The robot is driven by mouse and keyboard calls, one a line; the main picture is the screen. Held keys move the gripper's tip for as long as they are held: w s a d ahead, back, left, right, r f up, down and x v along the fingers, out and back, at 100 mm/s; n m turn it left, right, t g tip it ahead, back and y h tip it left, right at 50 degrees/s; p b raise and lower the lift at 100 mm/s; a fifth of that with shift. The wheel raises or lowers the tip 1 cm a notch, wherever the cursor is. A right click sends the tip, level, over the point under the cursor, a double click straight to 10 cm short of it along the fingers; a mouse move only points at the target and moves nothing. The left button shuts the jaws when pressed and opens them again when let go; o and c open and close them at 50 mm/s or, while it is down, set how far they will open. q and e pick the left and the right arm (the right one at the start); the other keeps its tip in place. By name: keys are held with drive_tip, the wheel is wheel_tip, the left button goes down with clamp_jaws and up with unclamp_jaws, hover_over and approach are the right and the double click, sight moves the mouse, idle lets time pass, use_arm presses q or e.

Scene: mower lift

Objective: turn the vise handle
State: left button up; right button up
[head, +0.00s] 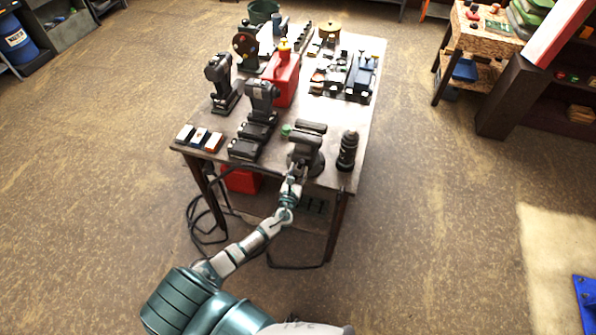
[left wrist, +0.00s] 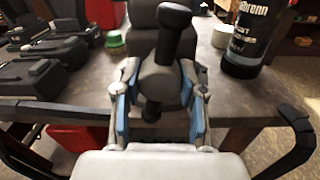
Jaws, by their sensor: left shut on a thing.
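The grey vise (head: 306,145) stands on the near edge of the workbench, and its body also shows in the left wrist view (left wrist: 150,18). The dark vise handle (left wrist: 168,50) is a bar with a knobbed end, tilted a little from upright. My left gripper (head: 295,177) reaches the front of the vise. In the left wrist view its blue-padded fingers (left wrist: 160,90) sit on both sides of the handle and screw end, shut on it. The fingers hide part of the screw end. My right gripper is out of view.
A black bottle (head: 348,150) stands right of the vise. Drills, battery packs (head: 245,148) and a red fuel can (head: 285,78) crowd the bench (head: 330,178) to the left and back. A cable (head: 195,220) hangs at the bench's left leg. The floor around is open.

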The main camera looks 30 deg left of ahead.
use_arm(q)
drive_tip(key=shift+s+f, duration=0.1)
drive_tip(key=shift+f, duration=0.15)
drive_tip(key=o, duration=1.1)
drive_tip(key=shift+o, duration=0.2)
drive_tip(key=shift+w, duration=0.2)
drive_tip(key=v, duration=1.2)
drive_tip(key=shift+a, duration=0.1)
